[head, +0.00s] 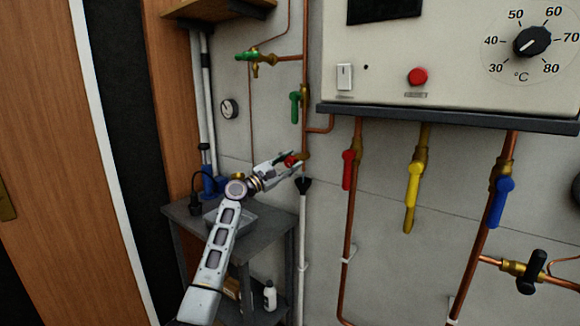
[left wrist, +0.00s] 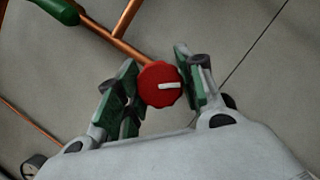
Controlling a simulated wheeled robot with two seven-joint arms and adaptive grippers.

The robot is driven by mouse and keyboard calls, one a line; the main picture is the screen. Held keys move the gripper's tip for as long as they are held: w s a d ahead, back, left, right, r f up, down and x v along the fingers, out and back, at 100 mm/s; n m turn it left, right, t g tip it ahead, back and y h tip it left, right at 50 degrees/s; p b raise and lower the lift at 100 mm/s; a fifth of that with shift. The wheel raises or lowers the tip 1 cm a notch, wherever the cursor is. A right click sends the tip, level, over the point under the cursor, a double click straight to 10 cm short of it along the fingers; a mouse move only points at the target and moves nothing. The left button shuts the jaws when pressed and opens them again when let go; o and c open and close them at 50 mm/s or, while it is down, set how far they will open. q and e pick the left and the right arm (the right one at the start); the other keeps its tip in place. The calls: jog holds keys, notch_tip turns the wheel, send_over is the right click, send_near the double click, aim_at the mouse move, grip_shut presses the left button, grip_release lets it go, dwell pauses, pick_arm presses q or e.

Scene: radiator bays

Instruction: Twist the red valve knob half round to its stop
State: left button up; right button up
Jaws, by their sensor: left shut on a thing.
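The red valve knob (head: 290,160) sits on a brass fitting of the copper pipe above the black funnel. In the left wrist view the knob (left wrist: 160,84) is round with scalloped edges, and its white mark points to the right. My left gripper (head: 291,163) reaches in from the left at the knob. In the left wrist view my left gripper (left wrist: 160,86) has its green-padded fingers on both sides of the knob, shut on it. Part of the knob's rim is hidden by the fingers. My right gripper is not in view.
A green lever (head: 295,104) is on the pipe above the knob. A black funnel (head: 304,185) tops a white drain pipe just below. A grey cart (head: 182,213) stands below my left arm. Red (head: 347,170), yellow (head: 412,190) and blue (head: 501,200) levers hang to the right under the boiler.

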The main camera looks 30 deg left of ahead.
pick_arm(q)
jog(key=shift+f+m+g+h+b, duration=0.1)
jog(key=shift+m+g+h+b, duration=0.3)
jog(key=shift+m, duration=0.8)
jog(key=shift+m+g, duration=0.4)
jog(key=shift+m, duration=0.6)
jog(key=shift+m+h, duration=0.3)
jog(key=shift+m, duration=0.2)
jog(key=m+g, duration=0.1)
jog(key=m, duration=0.2)
jog(key=shift+g, duration=0.3)
jog(key=shift+m+p, duration=0.3)
jog(key=shift+m, duration=0.2)
jog(key=o, duration=1)
jog(key=shift+v, duration=0.8)
jog(key=shift+r+v, duration=0.2)
jog(key=shift+v, duration=5)
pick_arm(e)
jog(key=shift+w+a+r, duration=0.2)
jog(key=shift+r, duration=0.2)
